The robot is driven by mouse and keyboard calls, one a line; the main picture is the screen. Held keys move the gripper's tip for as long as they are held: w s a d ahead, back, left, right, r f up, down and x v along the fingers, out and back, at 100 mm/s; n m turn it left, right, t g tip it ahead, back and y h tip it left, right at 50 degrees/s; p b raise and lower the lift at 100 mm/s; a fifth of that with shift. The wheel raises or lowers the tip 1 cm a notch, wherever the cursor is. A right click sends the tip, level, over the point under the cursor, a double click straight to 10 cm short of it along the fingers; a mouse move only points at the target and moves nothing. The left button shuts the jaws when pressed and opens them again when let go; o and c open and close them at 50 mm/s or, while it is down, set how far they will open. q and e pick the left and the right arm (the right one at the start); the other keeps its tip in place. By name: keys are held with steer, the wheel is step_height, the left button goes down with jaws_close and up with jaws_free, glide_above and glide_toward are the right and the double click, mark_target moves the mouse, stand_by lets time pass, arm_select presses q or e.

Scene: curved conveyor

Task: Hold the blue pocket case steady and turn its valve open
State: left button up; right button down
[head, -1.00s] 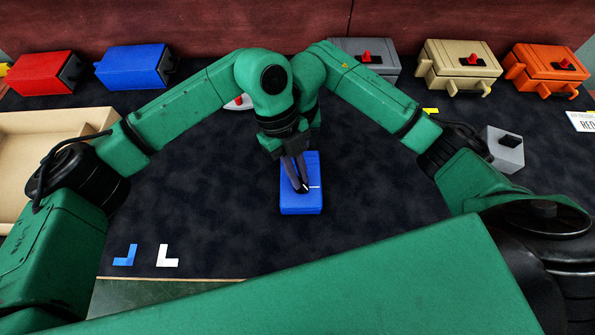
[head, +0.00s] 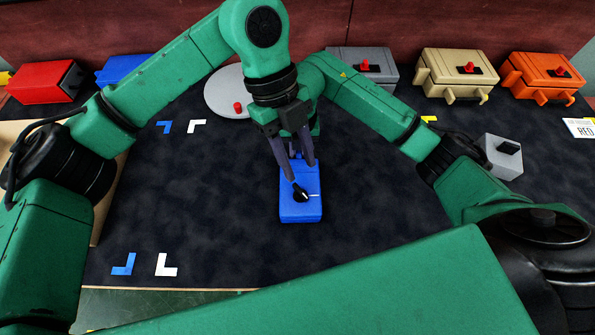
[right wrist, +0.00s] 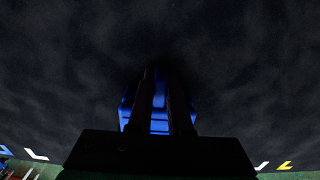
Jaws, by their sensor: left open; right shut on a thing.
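The blue pocket case (head: 300,212) lies on the dark mat, mid-picture in the head view. Its black valve handle (head: 300,191) sits slantwise on top, beside a white line. My left gripper (head: 300,172) is open and empty, just above and behind the valve, apart from the handle as far as I can see. My right gripper is mostly hidden behind the left one in the head view. In the dark right wrist view, its fingers (right wrist: 160,78) are shut on the blue case (right wrist: 160,122), seen between and beside them.
A grey disc with a red knob (head: 226,86) lies behind my left arm. Red (head: 42,82), blue, grey, tan (head: 455,77) and orange (head: 540,78) boxes line the back. A small grey box (head: 502,158) stands at right. The mat in front is clear, with corner marks.

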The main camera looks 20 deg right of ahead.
mark_target(300, 190)
arm_select(q)
steer(key=shift+r, duration=0.55)
steer(key=f+t, duration=0.1)
steer(key=f, duration=0.2)
steer(key=f+t+y, duration=0.1)
steer(key=f, duration=0.2)
steer(key=s+f+t, duration=0.1)
steer(key=f+t, duration=0.1)
steer(key=f, duration=0.2)
steer(key=shift+d+f+y, duration=0.1)
steer(key=shift+d+y, duration=0.05)
steer(key=shift+y, duration=0.25)
steer(key=shift+c, duration=0.3)
